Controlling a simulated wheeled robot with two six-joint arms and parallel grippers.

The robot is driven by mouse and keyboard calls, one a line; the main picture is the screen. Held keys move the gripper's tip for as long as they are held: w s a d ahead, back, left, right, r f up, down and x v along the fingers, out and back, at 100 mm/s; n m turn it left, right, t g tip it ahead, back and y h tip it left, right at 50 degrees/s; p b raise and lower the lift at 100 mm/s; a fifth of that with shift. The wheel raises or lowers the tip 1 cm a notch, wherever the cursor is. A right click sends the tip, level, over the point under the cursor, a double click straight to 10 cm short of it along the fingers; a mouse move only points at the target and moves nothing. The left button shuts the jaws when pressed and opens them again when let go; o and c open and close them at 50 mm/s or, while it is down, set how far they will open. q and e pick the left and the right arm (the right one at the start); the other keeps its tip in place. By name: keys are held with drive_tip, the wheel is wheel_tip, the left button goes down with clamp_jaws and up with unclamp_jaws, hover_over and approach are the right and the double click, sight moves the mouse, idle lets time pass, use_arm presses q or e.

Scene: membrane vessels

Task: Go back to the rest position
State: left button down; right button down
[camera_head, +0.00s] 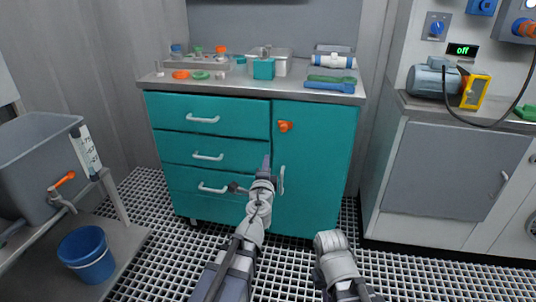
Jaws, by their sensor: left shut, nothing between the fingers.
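My left gripper (266,164) is in front of the teal cabinet (315,160), with its fingers together and nothing held. It appears over the seam between the drawers and the door, close to the door's white handle (282,180). I cannot tell whether it touches the cabinet. My left arm reaches up from the bottom of the view. Part of my right arm shows at the bottom, right of the left arm, but its gripper is not visible.
The cabinet's drawers and door look closed. Its steel top (225,88) carries small parts and tools. At left are a grey tank (35,150) and a blue bucket (86,255). At right is a bench with a motor (432,80). Open grated floor lies between.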

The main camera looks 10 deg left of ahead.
use_arm(q)
drive_tip(key=s+a+f+n+g+y+p, duration=0.1)
drive_tip(key=s+f+n+g+y+p, duration=0.2)
drive_tip(key=s+f+n+g, duration=0.7)
drive_tip(key=s+d+f+n+g+h+p, duration=0.1)
drive_tip(key=s+d+f+g+h, duration=0.1)
drive_tip(key=s+d+f+g, duration=0.45)
drive_tip(key=s+d+f+n+g+h+p, duration=0.15)
drive_tip(key=s+d, duration=0.25)
drive_tip(key=s, duration=0.6)
wheel_tip(320, 180, up, 39)
drive_tip(key=s+d+p, duration=0.1)
drive_tip(key=p, duration=3.6)
drive_tip(key=shift+s+d+h, duration=0.2)
drive_tip(key=shift+s+h, duration=0.2)
drive_tip(key=shift+h, duration=0.05)
drive_tip(key=shift+f, duration=0.1)
